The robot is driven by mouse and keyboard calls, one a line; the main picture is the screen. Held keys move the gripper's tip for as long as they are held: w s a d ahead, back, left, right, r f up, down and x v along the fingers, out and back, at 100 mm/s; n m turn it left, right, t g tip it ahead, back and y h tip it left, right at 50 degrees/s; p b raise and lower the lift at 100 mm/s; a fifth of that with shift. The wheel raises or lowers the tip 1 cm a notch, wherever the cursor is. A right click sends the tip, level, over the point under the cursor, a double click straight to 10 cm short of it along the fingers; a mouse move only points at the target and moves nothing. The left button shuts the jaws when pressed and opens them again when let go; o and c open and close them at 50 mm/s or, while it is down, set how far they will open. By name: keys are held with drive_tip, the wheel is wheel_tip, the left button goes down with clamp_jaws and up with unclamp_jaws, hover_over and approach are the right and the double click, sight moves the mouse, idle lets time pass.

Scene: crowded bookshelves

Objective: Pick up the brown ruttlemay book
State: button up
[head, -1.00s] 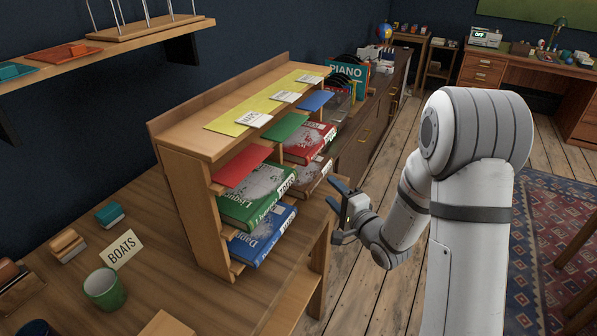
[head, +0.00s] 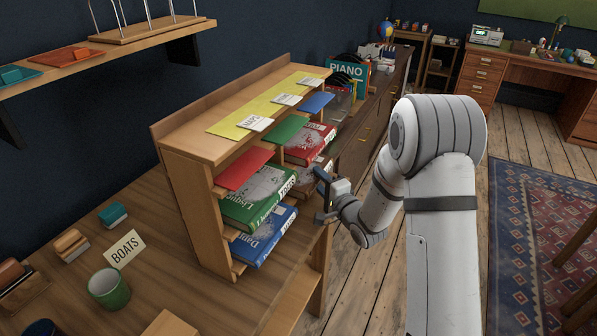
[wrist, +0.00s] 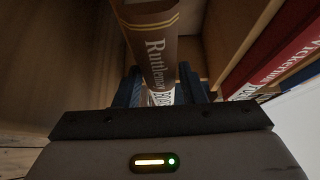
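The brown Ruttlemay book (wrist: 157,45) shows its spine in the wrist view, with white lettering and gold lines at its far end. In the head view part of its cover (head: 303,181) shows in the shelf, partly hidden by my gripper. My gripper (head: 323,196) is at the shelf's open front. In the wrist view its dark fingers (wrist: 160,88) stand on either side of the spine, close to it. The fingers look spread apart; contact with the book cannot be made out.
Green (head: 258,196), blue (head: 265,236) and red (head: 309,144) books lie in neighbouring compartments of the wooden shelf (head: 195,215). A red book (wrist: 280,60) is right in the wrist view. A green mug (head: 109,288) stands on the table. Floor right of the shelf is open.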

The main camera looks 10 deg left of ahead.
clamp_jaws()
drive_tip(key=shift+r, duration=0.1)
idle(0.3)
